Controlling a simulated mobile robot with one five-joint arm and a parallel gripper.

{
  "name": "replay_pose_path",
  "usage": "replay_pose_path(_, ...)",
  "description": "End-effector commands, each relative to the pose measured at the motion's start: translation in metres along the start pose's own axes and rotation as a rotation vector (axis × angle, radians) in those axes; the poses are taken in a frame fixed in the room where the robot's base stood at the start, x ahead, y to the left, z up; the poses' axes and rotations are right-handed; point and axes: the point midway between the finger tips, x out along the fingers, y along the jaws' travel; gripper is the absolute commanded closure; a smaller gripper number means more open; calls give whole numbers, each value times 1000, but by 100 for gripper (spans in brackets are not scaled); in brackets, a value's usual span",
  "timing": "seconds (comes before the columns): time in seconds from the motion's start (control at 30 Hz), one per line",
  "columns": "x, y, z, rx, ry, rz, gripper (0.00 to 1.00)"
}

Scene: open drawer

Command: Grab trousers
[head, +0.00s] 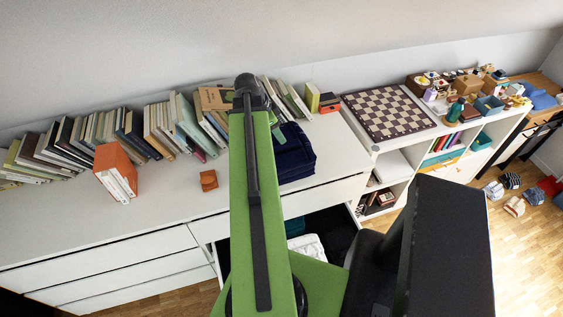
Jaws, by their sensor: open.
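A dark navy folded stack of cloth (297,153), which looks like the trousers, lies on the white dresser top (262,196), just right of my green arm. My arm covers its left edge. My gripper (248,88) is at the far end of the arm, over the back of the dresser near the books, up and left of the cloth and apart from it. Its fingers are small and dark here, and nothing shows held in them. Below the dresser top, a drawer stands open with a white folded cloth (308,246), a teal cloth (294,227) and dark cloth (330,228) inside.
A long row of books (90,135) lines the wall. An orange box of books (115,172) and a small orange box (208,180) stand on the dresser. A chessboard (388,112) lies on the shelf unit at right. Shoes (514,205) lie on the floor.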

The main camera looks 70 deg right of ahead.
Motion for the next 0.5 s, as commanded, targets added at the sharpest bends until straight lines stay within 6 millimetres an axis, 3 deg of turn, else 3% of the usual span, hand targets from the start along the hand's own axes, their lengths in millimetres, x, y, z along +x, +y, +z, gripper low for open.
replay_pose_path(0.03,16,0,3,1,0,0,51)
replay_pose_path(0.27,19,0,1,-1,0,-1,51)
replay_pose_path(0.5,57,0,7,-1,0,0,51)
